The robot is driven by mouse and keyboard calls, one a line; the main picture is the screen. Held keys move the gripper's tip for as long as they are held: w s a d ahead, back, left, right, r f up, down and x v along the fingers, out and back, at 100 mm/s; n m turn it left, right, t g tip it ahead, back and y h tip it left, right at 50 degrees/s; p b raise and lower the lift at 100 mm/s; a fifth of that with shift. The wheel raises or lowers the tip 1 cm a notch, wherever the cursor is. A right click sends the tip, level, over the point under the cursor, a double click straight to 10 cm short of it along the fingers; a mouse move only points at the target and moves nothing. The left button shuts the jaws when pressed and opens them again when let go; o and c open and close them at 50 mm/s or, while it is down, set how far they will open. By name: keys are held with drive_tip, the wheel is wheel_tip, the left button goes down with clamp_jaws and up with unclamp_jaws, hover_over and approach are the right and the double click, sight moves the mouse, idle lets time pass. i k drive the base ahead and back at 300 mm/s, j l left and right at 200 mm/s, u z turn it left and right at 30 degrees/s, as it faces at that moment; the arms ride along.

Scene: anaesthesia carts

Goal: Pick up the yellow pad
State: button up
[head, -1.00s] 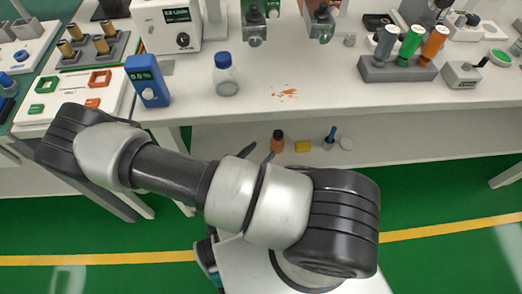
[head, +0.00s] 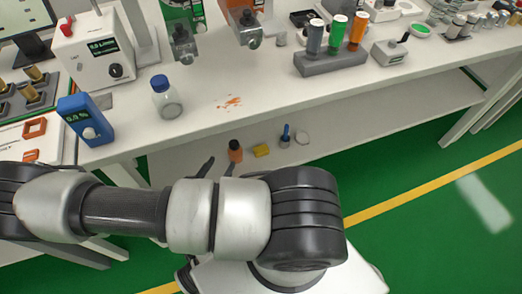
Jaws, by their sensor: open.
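The yellow pad (head: 261,150) is a small flat block lying on the lower shelf (head: 370,125) under the bench. It sits between an orange bottle with a dark cap (head: 235,151) on its left and a small blue-topped item (head: 285,136) on its right. My gripper (head: 210,166) shows only in part, as dark fingertips beyond my arm, left of the orange bottle and apart from the pad. It is open, with nothing seen between its fingers. My arm hides the rest of it.
A whitish round item (head: 302,138) stands at the right of the shelf group. The bench top (head: 270,85) overhangs the shelf and carries a blue-capped jar (head: 166,97), a blue meter (head: 86,120) and a rack of coloured bottles (head: 330,60). The shelf's right part is clear.

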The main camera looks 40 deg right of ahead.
sight(261, 150)
drive_tip(key=k+l, duration=0.25)
drive_tip(key=l, duration=0.15)
drive_tip(key=k+l, duration=0.25)
drive_tip(key=l, duration=0.15)
drive_tip(key=k+l, duration=0.2)
drive_tip(key=l, duration=0.2)
drive_tip(key=u, duration=0.05)
